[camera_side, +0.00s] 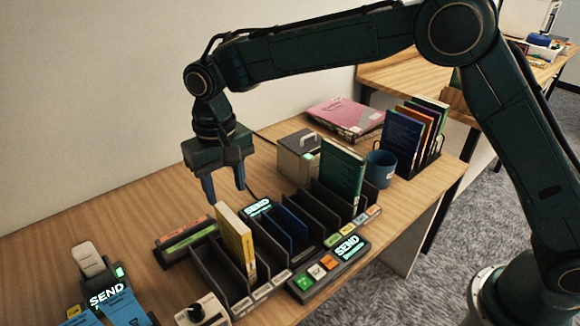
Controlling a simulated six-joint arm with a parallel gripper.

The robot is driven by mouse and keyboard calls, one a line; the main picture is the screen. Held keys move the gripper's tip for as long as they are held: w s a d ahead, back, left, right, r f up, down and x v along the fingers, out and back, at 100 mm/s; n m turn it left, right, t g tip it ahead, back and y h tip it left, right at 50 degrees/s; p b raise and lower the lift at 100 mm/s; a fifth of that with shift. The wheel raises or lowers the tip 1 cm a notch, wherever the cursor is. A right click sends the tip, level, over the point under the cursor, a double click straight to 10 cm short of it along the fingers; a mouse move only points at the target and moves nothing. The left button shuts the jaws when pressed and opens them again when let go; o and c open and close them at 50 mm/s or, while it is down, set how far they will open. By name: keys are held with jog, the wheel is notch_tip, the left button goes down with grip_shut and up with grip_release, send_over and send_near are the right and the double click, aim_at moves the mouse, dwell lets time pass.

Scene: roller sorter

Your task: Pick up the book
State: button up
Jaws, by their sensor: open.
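My gripper (225,188) is open and empty, pointing down above the back left of a dark slotted rack (213,273). A yellow book (236,240) stands upright in a left slot of the rack, below and slightly right of my gripper. A tall green book (341,175) stands in the rack's right part. A low dark blue item, perhaps a book (290,225), sits in a middle slot, mostly hidden by dividers. Several more books (402,140) stand in a black holder at the back right. I cannot tell which book the task means.
A grey box (297,160) and a blue mug (380,168) stand behind the rack. A pink folder (345,115) lies farther back. A lit SEND panel (330,268) and a joystick box (203,309) border the front.

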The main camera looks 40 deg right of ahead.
aim_at(231, 217)
jog(key=shift+f, duration=2.95)
jog(key=shift+f, duration=0.1)
jog(key=shift+d+f, duration=0.1)
jog(key=shift+f, duration=2.4)
jog(key=shift+c, duration=0.3)
grip_shut()
